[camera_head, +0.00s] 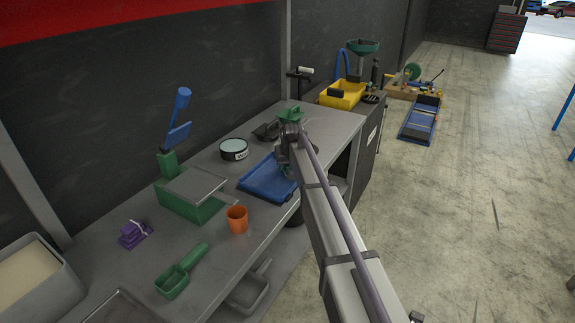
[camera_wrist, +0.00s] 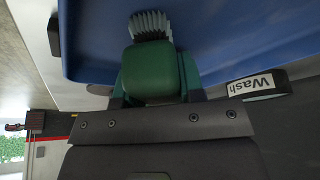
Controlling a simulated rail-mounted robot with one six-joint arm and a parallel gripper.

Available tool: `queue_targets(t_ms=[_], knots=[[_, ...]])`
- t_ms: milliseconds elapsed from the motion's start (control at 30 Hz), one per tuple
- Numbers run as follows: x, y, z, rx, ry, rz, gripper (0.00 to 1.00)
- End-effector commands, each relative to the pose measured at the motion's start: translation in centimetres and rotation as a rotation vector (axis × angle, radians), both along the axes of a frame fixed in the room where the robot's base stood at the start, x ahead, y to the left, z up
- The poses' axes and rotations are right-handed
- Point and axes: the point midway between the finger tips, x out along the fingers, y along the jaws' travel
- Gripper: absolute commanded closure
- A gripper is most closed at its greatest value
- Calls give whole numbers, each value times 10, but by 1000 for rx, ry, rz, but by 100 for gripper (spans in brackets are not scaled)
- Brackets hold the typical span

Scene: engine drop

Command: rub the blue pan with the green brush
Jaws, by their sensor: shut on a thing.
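The blue pan (camera_head: 267,182) lies on the grey workbench, a shallow tray left of my arm. In the wrist view, the blue pan (camera_wrist: 220,35) fills the upper part. My gripper (camera_wrist: 153,92) is shut on the green brush (camera_wrist: 150,72), whose pale bristles (camera_wrist: 152,25) point toward the pan. The bristles overlap the pan in the picture, but I cannot tell whether they touch it.
A round tin (camera_head: 234,149) labelled "Wash" shows in the wrist view (camera_wrist: 258,85). An orange cup (camera_head: 237,219), a green scoop (camera_head: 181,272), a green press with a blue handle (camera_head: 180,135) and a purple item (camera_head: 133,234) are on the workbench (camera_head: 105,268). A yellow bin (camera_head: 342,95) stands at the back.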

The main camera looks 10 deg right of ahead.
Motion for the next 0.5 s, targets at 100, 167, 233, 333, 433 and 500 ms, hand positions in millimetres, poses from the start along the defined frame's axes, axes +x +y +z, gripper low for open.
queue_targets(t_ms=[100, 167, 233, 333, 433, 500], knots=[[-6, 5, 1, 0, 0, 1, 89], [-10, 8, 2, 0, 0, 1, 89], [-12, 11, 2, 0, 0, 1, 89], [-12, 11, 2, 0, 0, 1, 89], [-15, 13, 1, 0, 0, 1, 89], [-20, 17, 1, 0, 0, 1, 89]])
